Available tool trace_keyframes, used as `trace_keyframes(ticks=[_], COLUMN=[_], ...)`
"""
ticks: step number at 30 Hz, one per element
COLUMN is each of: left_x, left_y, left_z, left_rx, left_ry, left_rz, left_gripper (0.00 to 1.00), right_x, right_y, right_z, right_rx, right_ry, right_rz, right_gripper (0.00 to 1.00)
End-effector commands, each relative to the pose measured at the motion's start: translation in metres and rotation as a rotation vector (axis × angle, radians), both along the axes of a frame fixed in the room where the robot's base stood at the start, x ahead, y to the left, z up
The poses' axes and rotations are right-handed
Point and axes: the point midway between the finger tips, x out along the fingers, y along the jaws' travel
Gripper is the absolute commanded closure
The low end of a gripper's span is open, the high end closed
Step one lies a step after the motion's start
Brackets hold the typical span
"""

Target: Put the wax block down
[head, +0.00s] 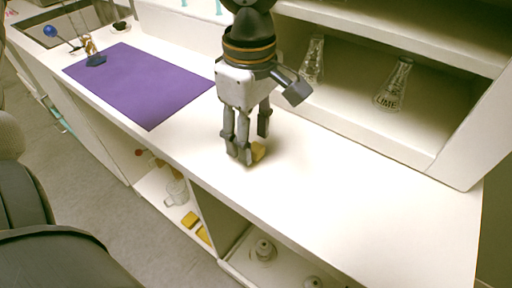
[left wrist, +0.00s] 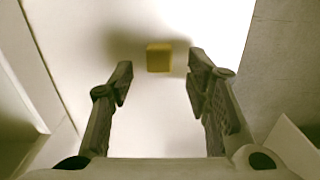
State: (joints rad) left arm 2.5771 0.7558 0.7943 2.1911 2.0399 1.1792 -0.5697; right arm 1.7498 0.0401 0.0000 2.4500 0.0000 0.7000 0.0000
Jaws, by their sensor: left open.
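The yellow wax block (head: 259,152) rests on the white counter, partly hidden behind my left gripper's fingers in the head view. My left gripper (head: 245,150) points down just over it. In the left wrist view, the wax block (left wrist: 159,57) lies on the white surface beyond the fingertips. My left gripper (left wrist: 160,76) is open there, with a finger on each side and nothing touching the block that I can see. My right gripper is not in view.
A purple mat (head: 140,84) lies on the counter to the left. Two glass flasks, one marked LIME (head: 393,86), stand on the shelf behind. More yellow blocks (head: 190,219) and a mug (head: 177,192) sit on the lower shelf. The counter (head: 390,205) is clear to the right.

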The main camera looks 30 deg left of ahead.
Motion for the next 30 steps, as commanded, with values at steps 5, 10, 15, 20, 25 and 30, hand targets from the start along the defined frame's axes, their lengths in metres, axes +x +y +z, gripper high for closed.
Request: trace_keyframes(ticks=[5, 10, 15, 20, 25, 30], left_x=[0.0, 0.0, 0.0, 0.0, 0.0, 0.001], left_y=[0.0, 0.0, 0.0, 0.0, 0.0, 0.0], left_z=[-0.013, -0.013, -0.013, -0.013, -0.012, 0.005], left_rx=[0.0, 0.0, 0.0, 0.0, 0.0, -0.001], left_ry=[-0.001, -0.001, -0.001, -0.001, -0.002, -0.005], left_rz=[0.0, 0.0, 0.0, 0.0, 0.001, 0.0], left_gripper=[0.56, 0.6, 0.91, 0.94, 0.94, 0.94], right_x=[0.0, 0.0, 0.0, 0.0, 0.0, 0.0], right_y=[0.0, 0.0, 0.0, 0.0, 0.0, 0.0], right_z=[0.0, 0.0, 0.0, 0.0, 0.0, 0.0], right_rx=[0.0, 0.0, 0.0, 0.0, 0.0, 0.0], right_ry=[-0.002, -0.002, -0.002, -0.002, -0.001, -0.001], right_rz=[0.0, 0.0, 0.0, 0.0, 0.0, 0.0], right_gripper=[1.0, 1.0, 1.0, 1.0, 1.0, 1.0])
